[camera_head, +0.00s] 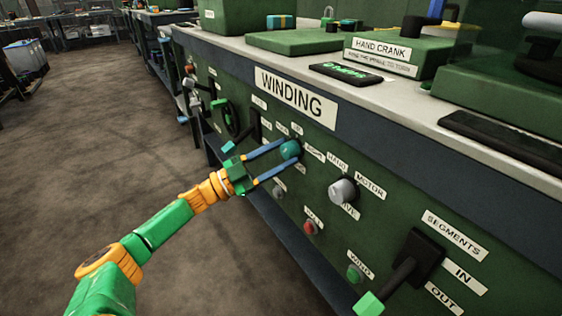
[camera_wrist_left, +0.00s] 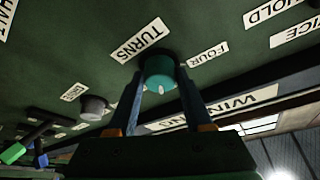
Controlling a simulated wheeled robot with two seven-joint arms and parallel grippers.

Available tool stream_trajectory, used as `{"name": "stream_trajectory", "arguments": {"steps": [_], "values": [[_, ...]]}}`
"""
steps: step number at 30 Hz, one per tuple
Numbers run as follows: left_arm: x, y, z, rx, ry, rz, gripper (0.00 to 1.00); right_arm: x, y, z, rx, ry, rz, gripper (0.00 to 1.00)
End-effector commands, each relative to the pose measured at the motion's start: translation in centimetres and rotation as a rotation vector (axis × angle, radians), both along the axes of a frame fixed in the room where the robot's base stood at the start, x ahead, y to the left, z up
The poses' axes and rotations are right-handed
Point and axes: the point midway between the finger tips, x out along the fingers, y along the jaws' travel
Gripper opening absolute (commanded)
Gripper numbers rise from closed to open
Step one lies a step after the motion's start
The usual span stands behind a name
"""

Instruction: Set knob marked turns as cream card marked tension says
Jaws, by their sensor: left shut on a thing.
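The teal knob (camera_head: 290,147) sits on the green panel under the WINDING sign. In the left wrist view the knob (camera_wrist_left: 160,66) is beside a TURNS label (camera_wrist_left: 140,40) and a FOUR label (camera_wrist_left: 208,54). A pale mark shows on its lower part there. My left gripper (camera_head: 291,151) is shut on the knob, with one blue finger on each side; its fingers show in the left wrist view (camera_wrist_left: 161,76) too. The small labels around the knob are hard to read in the head view. I cannot make out a cream card marked tension. My right gripper is not in view.
A grey knob (camera_head: 342,191) by HAND and MOTOR labels, a red button (camera_head: 310,228), a green button (camera_head: 355,273) and a black SEGMENTS lever (camera_head: 401,275) are on the panel. A HAND CRANK sign (camera_head: 381,50) stands on the bench top.

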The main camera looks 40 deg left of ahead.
Motion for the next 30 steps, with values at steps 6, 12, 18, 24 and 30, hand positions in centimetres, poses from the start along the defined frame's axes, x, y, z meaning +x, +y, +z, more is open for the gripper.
{"name": "stream_trajectory", "arguments": {"steps": [6, 12, 18, 24, 30], "values": [[0.1, 0.1, -0.2, 0.165, -0.066, 0.0, 0.0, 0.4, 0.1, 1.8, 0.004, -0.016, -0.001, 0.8], [0.1, 0.2, 0.0, 0.28, -0.113, 0.0, 0.0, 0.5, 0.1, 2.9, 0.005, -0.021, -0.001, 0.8], [0.1, 0.2, 0.1, 0.354, -0.143, 0.0, 0.0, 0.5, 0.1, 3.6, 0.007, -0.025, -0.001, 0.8], [0.1, 0.2, 0.1, 0.389, -0.158, -0.001, 0.0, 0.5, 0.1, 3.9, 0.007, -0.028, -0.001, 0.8], [0.1, 0.2, 0.1, 0.399, -0.162, -0.002, 0.0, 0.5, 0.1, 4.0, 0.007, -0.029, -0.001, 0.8]]}}
